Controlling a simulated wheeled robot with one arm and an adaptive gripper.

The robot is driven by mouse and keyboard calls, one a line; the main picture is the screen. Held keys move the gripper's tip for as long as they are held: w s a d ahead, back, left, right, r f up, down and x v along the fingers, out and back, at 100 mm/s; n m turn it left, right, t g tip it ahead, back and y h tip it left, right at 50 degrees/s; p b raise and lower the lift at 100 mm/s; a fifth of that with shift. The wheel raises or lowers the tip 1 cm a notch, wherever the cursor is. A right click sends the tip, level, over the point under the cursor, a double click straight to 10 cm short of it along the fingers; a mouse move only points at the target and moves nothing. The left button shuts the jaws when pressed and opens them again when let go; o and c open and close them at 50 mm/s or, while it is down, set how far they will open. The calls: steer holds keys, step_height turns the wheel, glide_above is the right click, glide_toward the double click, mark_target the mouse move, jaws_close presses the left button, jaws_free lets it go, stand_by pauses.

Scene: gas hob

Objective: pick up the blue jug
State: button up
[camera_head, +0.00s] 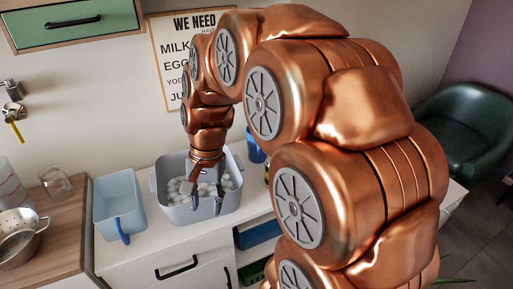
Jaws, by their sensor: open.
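The blue jug (119,204) is a light-blue, square-sided container with a darker blue handle on its front. It stands upright on the white counter at the left, beside the grey bin. My gripper (205,204) points down over the grey bin, to the right of the jug and apart from it. Its fingers are spread open, with no object seen between them. My copper arm covers much of the middle and right of the view.
The grey bin (176,213) holds several white egg-like objects. A wooden worktop at the left bears a metal colander (20,238) and a glass (55,182). A blue cup (255,150) stands behind the bin. A green chair (465,135) is at the far right.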

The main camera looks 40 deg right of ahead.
mark_target(258, 146)
steer(key=w+d+f+m+t+b, duration=0.1)
steer(key=w+d+m, duration=0.4)
steer(key=d, duration=0.3)
steer(key=w+d+f+m+t, duration=0.1)
steer(key=w+d+m, duration=0.4)
steer(key=d, duration=0.2)
steer(key=d+f+m+t, duration=0.3)
steer(key=d+m, duration=0.5)
steer(key=d, duration=0.9)
steer(key=shift+g, duration=0.4)
steer(key=shift+w+d+p+x, duration=0.1)
steer(key=shift+d+p+x, duration=0.1)
steer(key=shift+x, duration=1.3)
steer(key=shift+w+d+p+x, duration=0.1)
steer(key=shift+p+x, duration=0.15)
steer(key=shift+x, duration=1.25)
steer(key=shift+d+p+x, duration=0.1)
steer(key=shift+p+x, duration=0.1)
steer(key=shift+x, duration=1.25)
steer(key=shift+c, duration=0.4)
jaws_close()
steer(key=shift+r, duration=0.1)
